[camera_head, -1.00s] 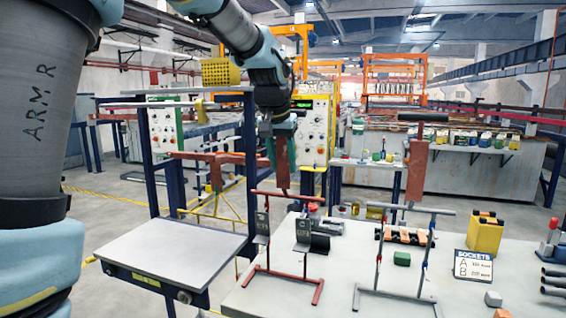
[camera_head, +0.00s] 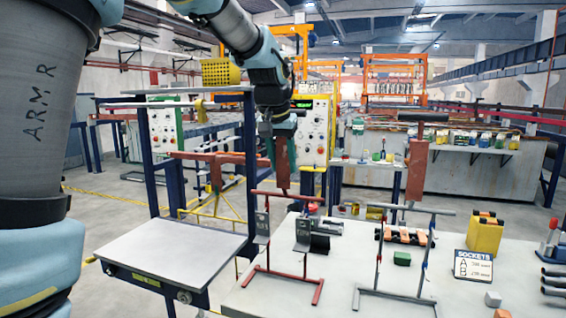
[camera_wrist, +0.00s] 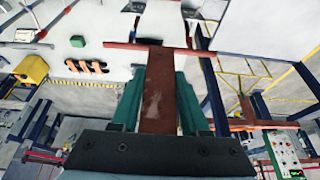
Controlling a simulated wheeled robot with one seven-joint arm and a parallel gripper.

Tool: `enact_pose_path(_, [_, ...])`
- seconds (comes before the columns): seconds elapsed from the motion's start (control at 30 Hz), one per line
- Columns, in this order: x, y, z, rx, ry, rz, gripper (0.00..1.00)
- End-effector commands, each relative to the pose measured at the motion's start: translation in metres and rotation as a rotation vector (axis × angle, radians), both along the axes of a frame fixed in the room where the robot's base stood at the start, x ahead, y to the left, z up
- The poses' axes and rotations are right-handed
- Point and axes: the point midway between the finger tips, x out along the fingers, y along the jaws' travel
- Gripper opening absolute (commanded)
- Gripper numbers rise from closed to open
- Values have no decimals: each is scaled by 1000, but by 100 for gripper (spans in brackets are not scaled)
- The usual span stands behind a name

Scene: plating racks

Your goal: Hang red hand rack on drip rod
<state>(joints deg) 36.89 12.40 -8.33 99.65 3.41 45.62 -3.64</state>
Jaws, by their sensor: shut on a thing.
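My gripper (camera_head: 282,150) points down above the work table, its teal fingers shut on a flat red-brown piece, which I take to be the red hand rack (camera_head: 283,170). In the wrist view the rack (camera_wrist: 157,95) runs away between the fingers. Its far end overlaps a red bar (camera_wrist: 120,45); I cannot tell whether they touch. A similar red-brown piece (camera_head: 215,170) is at that rod.
A red stand (camera_head: 290,271) with grey plates stands on the table (camera_head: 345,270) just below the held piece. A grey stand (camera_head: 395,293) is to its right, with a red-brown panel (camera_head: 417,170) behind.

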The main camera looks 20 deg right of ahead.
Motion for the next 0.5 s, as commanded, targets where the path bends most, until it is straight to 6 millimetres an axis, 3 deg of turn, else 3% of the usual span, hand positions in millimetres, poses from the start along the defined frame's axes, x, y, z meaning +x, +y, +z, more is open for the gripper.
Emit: enact_pose_path(0.5, [1,-1,9,-3,-4,0,0])
